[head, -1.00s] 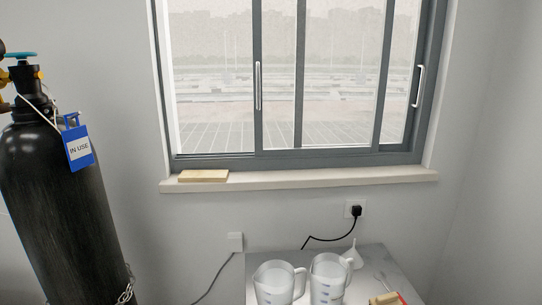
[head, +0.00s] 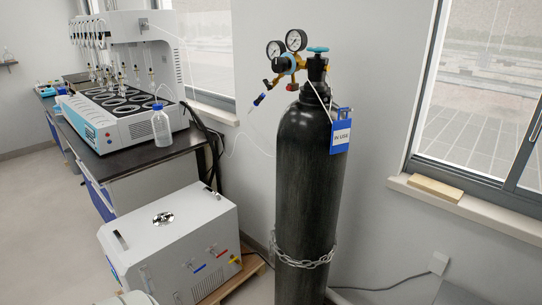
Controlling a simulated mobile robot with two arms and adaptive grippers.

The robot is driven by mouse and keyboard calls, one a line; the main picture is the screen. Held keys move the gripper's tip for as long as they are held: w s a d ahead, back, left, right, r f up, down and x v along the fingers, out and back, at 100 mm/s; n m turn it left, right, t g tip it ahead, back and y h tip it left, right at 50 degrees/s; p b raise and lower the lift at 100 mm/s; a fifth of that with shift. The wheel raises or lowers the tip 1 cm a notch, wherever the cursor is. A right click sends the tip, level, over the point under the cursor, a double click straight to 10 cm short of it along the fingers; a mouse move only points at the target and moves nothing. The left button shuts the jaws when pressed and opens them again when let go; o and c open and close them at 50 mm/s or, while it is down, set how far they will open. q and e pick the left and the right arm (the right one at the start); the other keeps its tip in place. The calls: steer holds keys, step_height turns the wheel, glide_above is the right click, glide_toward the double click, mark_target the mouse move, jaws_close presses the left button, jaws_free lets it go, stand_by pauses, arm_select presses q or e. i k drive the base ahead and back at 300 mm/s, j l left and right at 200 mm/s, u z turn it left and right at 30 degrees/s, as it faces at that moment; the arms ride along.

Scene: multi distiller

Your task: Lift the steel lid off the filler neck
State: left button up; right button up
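The steel lid (head: 163,218) is a small shiny round piece on top of a white box-shaped unit (head: 190,235) low on the left of the head view. It sits flat on the unit's top; the filler neck under it cannot be made out. Neither of my grippers is in view.
A tall black gas cylinder (head: 305,190) with gauges, chained, stands right of the unit. Open floor (head: 45,215) lies to the left.

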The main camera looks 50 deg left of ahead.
mark_target(165, 218)
steer(key=u, duration=2.4)
steer(key=i+j, duration=0.45)
steer(key=i+j+z, duration=0.15)
steer(key=i+j, duration=0.3)
steer(key=j, duration=0.1)
